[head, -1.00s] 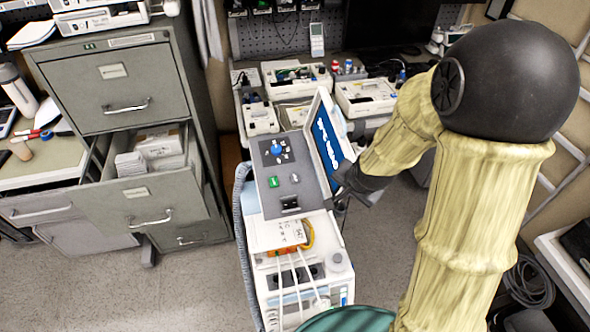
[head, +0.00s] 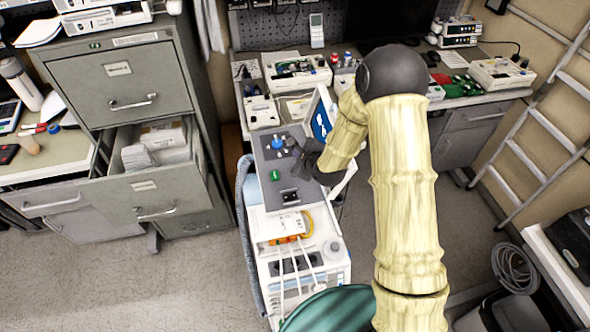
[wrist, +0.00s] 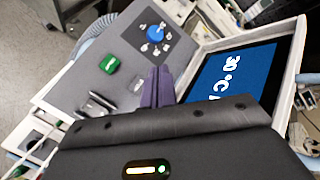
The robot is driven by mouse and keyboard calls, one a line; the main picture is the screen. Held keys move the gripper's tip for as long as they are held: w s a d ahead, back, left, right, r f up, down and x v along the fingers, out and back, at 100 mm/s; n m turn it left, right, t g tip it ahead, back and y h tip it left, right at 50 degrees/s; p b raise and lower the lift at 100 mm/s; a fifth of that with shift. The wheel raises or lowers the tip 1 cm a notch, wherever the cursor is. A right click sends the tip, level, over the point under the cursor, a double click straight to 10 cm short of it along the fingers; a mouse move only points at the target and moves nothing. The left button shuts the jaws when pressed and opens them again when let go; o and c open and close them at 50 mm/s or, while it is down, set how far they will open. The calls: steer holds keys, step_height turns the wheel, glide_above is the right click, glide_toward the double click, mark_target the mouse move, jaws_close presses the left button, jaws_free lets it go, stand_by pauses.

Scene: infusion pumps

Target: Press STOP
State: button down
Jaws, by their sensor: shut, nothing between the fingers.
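A device with a sloped grey panel (head: 262,190) stands in front of me. Its panel carries a blue round knob (wrist: 156,33), a green button (wrist: 108,64), a small silver button (wrist: 138,82) and a metal-framed fitting (wrist: 95,106). I cannot read the word STOP on any of them. A raised blue screen (wrist: 232,78) beside the panel shows "30°C". In the head view the gripper (head: 300,150) hides the silver button.
A filing cabinet (head: 115,70) with an open drawer (head: 150,190) stands at the left. A bench (head: 480,101) with several instruments runs behind the device. White cables (head: 297,258) hang on the device's front. A ladder (head: 540,125) leans at the right. The floor at lower left is clear.

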steer(key=shift+f, duration=0.15)
steer(key=f+b, duration=0.2)
steer(key=w+f+b, duration=0.1)
steer(key=f+b, duration=0.1)
steer(key=f, duration=0.1)
steer(key=f+b, duration=0.2)
steer(key=f, duration=0.1)
steer(key=shift+w+a+f, duration=0.2)
steer(key=shift+w, duration=0.1)
stand_by(1.9)
steer(key=shift+w+f+b, duration=0.1)
steer(key=shift+f+b, duration=0.3)
steer(key=shift+f+b, duration=0.35)
steer(key=shift+b, duration=0.05)
stand_by(0.6)
stand_by(0.4)
steer(key=shift+r+p, duration=0.45)
steer(key=shift+r, duration=0.35)
